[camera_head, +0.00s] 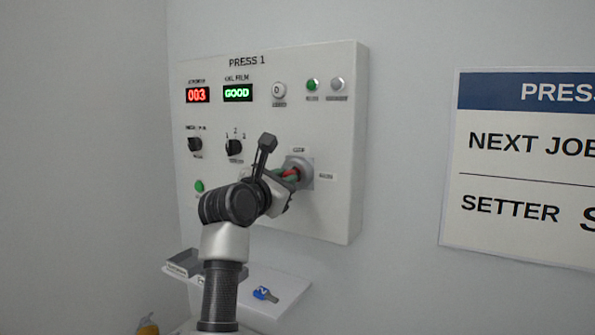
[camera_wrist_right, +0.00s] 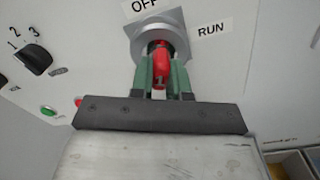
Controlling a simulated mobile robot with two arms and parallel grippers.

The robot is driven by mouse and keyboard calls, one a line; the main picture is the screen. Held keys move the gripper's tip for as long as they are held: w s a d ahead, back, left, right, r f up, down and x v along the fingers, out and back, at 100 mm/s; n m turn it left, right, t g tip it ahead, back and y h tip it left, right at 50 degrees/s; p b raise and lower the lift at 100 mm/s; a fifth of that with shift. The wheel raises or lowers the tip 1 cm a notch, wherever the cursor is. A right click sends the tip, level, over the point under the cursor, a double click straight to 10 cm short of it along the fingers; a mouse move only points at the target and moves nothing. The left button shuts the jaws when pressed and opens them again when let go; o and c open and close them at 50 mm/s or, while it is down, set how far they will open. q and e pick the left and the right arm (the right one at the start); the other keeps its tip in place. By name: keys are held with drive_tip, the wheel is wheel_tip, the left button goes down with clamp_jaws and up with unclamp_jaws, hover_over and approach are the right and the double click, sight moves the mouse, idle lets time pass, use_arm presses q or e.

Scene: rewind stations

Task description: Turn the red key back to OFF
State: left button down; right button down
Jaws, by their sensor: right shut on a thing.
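The red key (camera_wrist_right: 161,68) sits in the round grey key switch (camera_wrist_right: 176,32) on the PRESS 1 panel (camera_head: 340,130). OFF is printed above the switch and RUN to its upper right in the right wrist view. The key's bow points down toward the camera there; I cannot tell its exact setting. My right gripper (camera_wrist_right: 162,72) is shut on the red key, with a green finger on each side. In the head view the right gripper (camera_head: 288,175) is at the switch (camera_head: 304,172), and the key is partly hidden. My left gripper is not in view.
A white shelf (camera_head: 285,296) below the panel holds a blue key (camera_head: 265,294) and a grey tray (camera_head: 183,263). A black selector knob (camera_wrist_right: 36,61) and a green button (camera_wrist_right: 48,112) are left of the switch. A white sign (camera_head: 520,165) hangs at the right.

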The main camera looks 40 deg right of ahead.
drive_tip(key=shift+f, duration=0.1)
idle(0.3)
drive_tip(key=shift+n+p, duration=2.4)
drive_tip(key=shift+n, duration=0.6)
drive_tip(key=c, duration=1)
unclamp_jaws()
drive_tip(key=shift+d, duration=0.1)
